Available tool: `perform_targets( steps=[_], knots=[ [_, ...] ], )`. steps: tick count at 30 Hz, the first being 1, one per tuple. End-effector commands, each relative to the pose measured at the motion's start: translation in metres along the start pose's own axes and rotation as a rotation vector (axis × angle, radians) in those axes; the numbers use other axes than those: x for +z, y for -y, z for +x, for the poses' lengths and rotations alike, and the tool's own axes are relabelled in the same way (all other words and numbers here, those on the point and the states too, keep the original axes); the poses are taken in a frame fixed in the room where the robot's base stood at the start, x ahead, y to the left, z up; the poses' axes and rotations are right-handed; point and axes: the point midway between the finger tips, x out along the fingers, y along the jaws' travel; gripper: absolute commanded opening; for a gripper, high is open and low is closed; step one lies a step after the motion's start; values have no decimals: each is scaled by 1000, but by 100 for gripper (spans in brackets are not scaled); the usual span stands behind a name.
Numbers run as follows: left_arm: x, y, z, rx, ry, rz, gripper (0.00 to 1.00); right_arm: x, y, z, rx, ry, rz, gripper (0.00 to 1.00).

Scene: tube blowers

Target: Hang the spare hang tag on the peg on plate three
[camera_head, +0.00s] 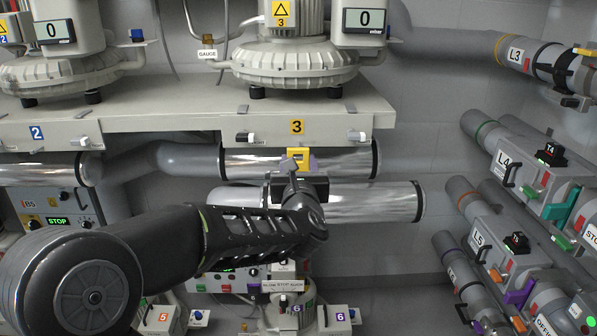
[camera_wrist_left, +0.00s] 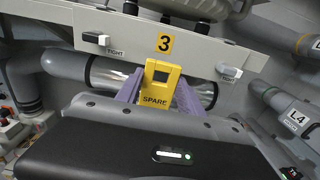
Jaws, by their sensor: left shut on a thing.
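The yellow spare hang tag (camera_head: 299,154) is upright between the purple fingers of my left gripper (camera_head: 298,163), just below the number 3 label (camera_head: 297,127). In the left wrist view the tag (camera_wrist_left: 154,97) reads SPARE and has a square hole near its top. My left gripper (camera_wrist_left: 158,97) is shut on its sides. The tag is in front of the shiny tube, below the shelf front; I cannot tell whether it touches anything. No peg can be made out. My right gripper is not in view.
The shelf edge (camera_head: 200,125) with blower three (camera_head: 290,65) runs above the gripper. A shiny tube (camera_head: 345,160) lies right behind it. Small switches (camera_head: 247,138) stick out on either side of the number 3. Tubes L4 and L5 (camera_head: 480,238) stand at the right.

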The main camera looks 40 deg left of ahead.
Motion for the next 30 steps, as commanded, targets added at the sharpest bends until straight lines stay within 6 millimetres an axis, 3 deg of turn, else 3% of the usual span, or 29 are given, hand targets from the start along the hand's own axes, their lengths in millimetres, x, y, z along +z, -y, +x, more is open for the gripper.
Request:
perform_targets(
  steps=[30],
  knots=[
    [-4, 0, 67, 0, 0, 0, 6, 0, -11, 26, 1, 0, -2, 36]
  ],
)
